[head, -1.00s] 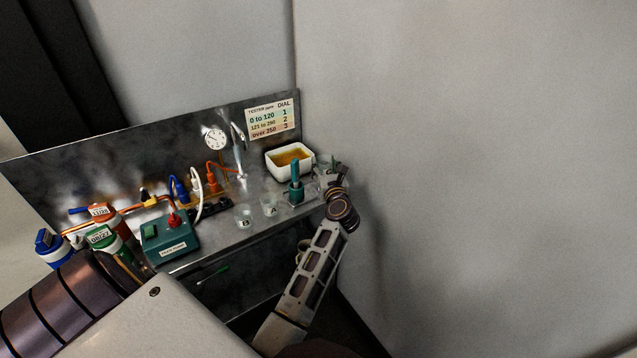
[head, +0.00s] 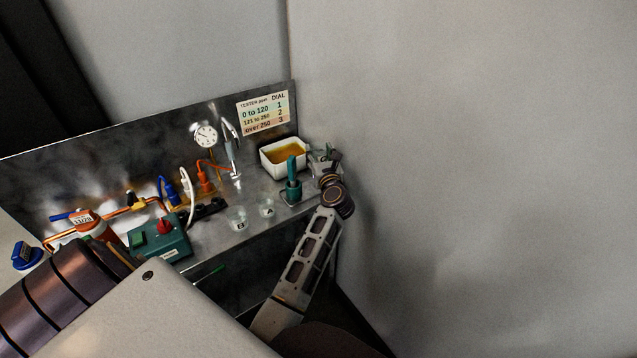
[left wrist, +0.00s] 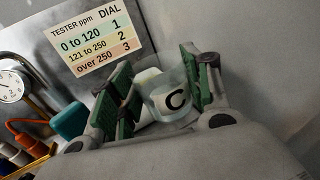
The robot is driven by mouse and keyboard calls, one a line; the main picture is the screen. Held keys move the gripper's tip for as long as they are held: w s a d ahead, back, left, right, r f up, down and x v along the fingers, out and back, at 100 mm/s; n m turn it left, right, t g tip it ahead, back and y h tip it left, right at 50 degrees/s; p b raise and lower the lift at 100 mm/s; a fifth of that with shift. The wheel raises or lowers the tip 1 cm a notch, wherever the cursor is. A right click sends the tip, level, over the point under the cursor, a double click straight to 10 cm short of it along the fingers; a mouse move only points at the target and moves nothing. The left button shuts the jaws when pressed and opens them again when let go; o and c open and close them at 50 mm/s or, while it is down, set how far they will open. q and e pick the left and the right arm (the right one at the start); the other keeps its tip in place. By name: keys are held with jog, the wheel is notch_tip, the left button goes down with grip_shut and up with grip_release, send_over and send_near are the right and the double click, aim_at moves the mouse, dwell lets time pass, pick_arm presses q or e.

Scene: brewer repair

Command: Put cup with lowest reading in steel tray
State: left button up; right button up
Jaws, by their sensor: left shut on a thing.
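My left gripper (head: 326,158) is at the far right end of the bench, beside the teal tester (head: 292,188). In the left wrist view its green-padded fingers (left wrist: 158,72) are shut around a clear cup marked C (left wrist: 174,100). Cup C is too small to make out in the head view. Clear cups A (head: 266,208) and B (head: 238,220) stand on the bench left of the tester. No ppm reading is legible. I cannot pick out a steel tray. My right gripper is out of view.
A white basin of amber liquid (head: 284,156) stands behind the tester. A chart of ppm ranges (head: 265,113) hangs on the back panel near a dial gauge (head: 205,135). A green box with a red knob (head: 160,240), cables and bottles crowd the left. A plain wall bounds the right.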

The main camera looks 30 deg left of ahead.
pick_arm(q)
notch_tip(320, 180, down, 6)
jog(key=shift+b, duration=0.3)
jog(key=shift+f, duration=1.85)
jog(key=shift+f+b, duration=0.2)
jog(key=shift+b, duration=0.1)
jog(key=o, duration=0.7)
jog(key=shift+o, duration=1.6)
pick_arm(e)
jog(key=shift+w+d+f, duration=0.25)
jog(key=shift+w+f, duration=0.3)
